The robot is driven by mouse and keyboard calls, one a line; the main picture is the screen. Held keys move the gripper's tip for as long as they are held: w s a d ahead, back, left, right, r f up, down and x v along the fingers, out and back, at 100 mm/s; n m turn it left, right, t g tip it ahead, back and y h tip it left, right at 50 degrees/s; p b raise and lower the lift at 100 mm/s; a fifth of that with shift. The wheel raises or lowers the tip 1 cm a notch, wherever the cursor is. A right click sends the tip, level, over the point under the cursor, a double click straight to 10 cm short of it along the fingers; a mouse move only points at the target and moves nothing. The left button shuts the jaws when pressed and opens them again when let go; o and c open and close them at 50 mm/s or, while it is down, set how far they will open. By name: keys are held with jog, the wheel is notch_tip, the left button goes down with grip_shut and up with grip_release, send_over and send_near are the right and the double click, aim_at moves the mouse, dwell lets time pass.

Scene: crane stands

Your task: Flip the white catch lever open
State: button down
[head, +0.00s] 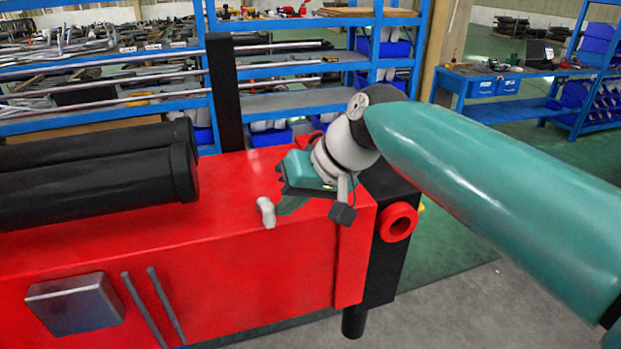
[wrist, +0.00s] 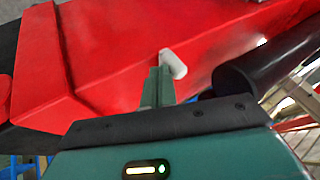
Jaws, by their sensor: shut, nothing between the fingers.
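The white catch lever (head: 266,211) is a short, pale, bent piece at the front edge of the red box's top (head: 225,200) in the head view. It also shows in the wrist view (wrist: 173,64), tilted, just beyond my fingertips. My gripper (head: 284,207) is over the red top, just right of the lever in the head view. In the wrist view the green fingers (wrist: 158,74) are together with nothing between them. The fingertips overlap the lever's near end there; I cannot tell whether they touch it. The lever's base is hard to make out.
Two black cylinders (head: 100,180) lie on the left of the red top. A black post (head: 225,90) rises behind. A red ring (head: 398,222) sits on the black end block at right. A grey block (head: 75,303) and two rods are on the front face. Blue shelves stand behind.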

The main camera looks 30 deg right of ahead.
jog(key=shift+a, duration=0.45)
dwell(0.4)
jog(key=shift+d, duration=0.15)
